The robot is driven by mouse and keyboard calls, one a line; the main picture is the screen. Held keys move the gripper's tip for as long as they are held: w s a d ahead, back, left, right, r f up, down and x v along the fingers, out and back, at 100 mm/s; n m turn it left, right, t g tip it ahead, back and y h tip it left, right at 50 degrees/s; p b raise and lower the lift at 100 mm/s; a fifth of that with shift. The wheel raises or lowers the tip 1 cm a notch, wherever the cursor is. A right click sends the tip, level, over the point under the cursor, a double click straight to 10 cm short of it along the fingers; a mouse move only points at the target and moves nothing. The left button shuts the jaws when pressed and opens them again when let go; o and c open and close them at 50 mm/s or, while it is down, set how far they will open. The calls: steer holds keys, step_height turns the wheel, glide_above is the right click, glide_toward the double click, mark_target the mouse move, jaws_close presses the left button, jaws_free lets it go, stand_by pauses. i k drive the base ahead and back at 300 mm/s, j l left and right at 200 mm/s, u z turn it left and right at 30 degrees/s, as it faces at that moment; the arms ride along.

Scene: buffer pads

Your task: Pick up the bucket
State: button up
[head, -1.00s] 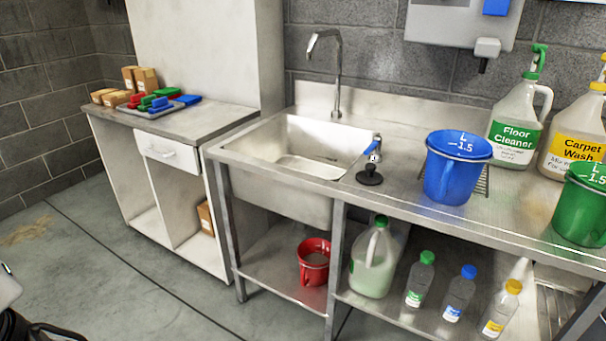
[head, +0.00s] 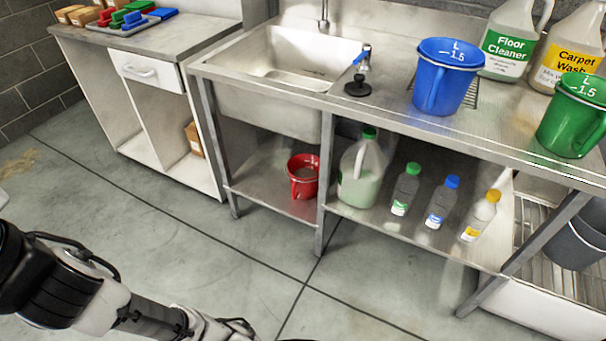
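A blue bucket (head: 446,76) with a 1.5 L mark stands upright on the steel counter, right of the sink. A green bucket (head: 574,118) with the same mark stands on the counter at the far right. A smaller red bucket (head: 303,177) stands on the low shelf under the sink. A dark grey bucket (head: 577,236) shows at the right edge, low down, partly cut off. My arm reaches in from the lower left, well away from all the buckets. My gripper is out of the picture, past the bottom edge.
The low shelf also holds a green-capped jug (head: 361,176) and several small bottles (head: 441,203). Steel legs (head: 322,220) and the counter edge bound the shelf. Cleaner jugs (head: 512,45) stand behind the buckets. The floor (head: 215,245) in front is clear.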

mark_target(303, 169)
steer(key=i+j+z, duration=0.15)
steer(key=i, duration=0.45)
steer(key=i+j+z, duration=0.65)
steer(key=j+z, duration=0.2)
steer(key=j, duration=0.3)
steer(key=j+z, duration=0.25)
steer(key=j, duration=0.3)
steer(key=j+z, duration=0.2)
steer(key=j, duration=0.3)
steer(key=k+j+z, duration=0.2)
steer(key=j, duration=0.25)
steer(key=k+j+z, duration=0.25)
steer(key=j, duration=0.15)
steer(key=k+j+z, duration=0.25)
steer(key=k+j, duration=0.25)
steer(key=i+j, duration=0.1)
steer(key=j+z, duration=0.05)
steer(key=j, duration=0.05)
